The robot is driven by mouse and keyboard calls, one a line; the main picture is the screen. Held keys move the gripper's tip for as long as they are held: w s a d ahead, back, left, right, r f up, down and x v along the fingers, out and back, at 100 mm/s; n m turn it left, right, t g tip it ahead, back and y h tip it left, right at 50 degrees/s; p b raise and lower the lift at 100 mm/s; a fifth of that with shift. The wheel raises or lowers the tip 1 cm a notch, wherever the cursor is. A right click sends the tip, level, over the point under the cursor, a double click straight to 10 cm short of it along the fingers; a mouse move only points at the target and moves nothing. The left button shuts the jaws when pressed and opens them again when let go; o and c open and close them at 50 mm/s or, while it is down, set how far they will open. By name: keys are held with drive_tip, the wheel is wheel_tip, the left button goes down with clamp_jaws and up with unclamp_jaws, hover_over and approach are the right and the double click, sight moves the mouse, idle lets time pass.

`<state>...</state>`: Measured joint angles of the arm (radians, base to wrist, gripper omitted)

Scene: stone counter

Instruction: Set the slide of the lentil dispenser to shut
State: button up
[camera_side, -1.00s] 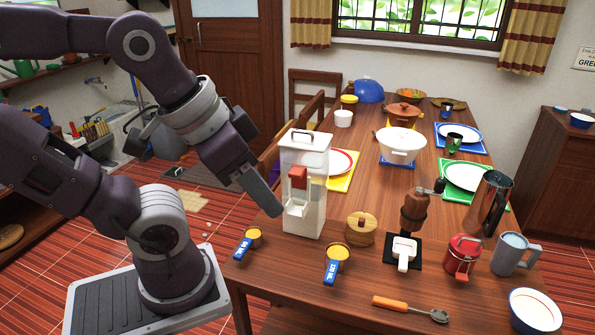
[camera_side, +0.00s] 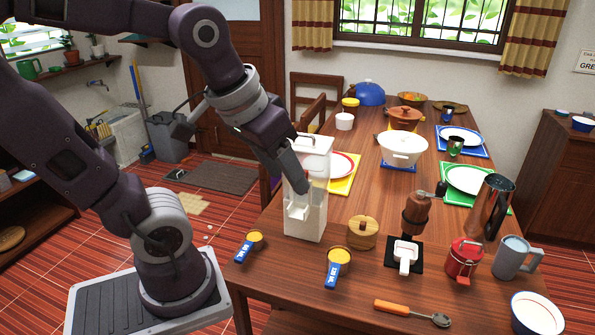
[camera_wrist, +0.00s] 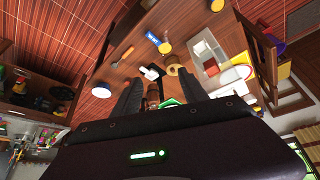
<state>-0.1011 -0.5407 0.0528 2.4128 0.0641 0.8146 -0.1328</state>
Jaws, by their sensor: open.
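The lentil dispenser (camera_side: 317,222) is a tall white box with a handle on its lid and an open recess in its front. It stands upright at the table's near left corner. It also shows in the wrist view (camera_wrist: 201,48). My gripper (camera_side: 303,186) is open and empty, its fingers reaching down in front of the upper part of the dispenser's front. In the wrist view its two fingers (camera_wrist: 160,95) are spread apart. The red slide is hidden behind my fingers in the side view, so I cannot tell its position or whether my fingers touch it.
Two yellow scoops with blue handles (camera_side: 249,246) (camera_side: 332,272) lie in front of the dispenser. A round wooden pot (camera_side: 362,234) stands close on its right. A grinder (camera_side: 415,214), a red canister (camera_side: 463,259) and a grey mug (camera_side: 512,256) are farther right. A plate on a yellow mat (camera_side: 348,185) lies behind.

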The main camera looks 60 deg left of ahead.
drive_tip(key=w+a+f+n+g+y, duration=0.1)
drive_tip(key=w+a+f+n, duration=0.2)
drive_tip(key=a, duration=0.4)
drive_tip(key=w+a+f+n+g+y, duration=0.1)
drive_tip(key=w+a+n, duration=0.2)
drive_tip(key=w+a, duration=0.3)
drive_tip(key=x, duration=0.4)
drive_tip(key=s+x, duration=0.1)
drive_tip(key=x, duration=0.2)
drive_tip(key=shift+s+a, duration=0.1)
drive_tip(key=shift+a, duration=0.25)
clamp_jaws()
drive_tip(key=shift+f, duration=0.1)
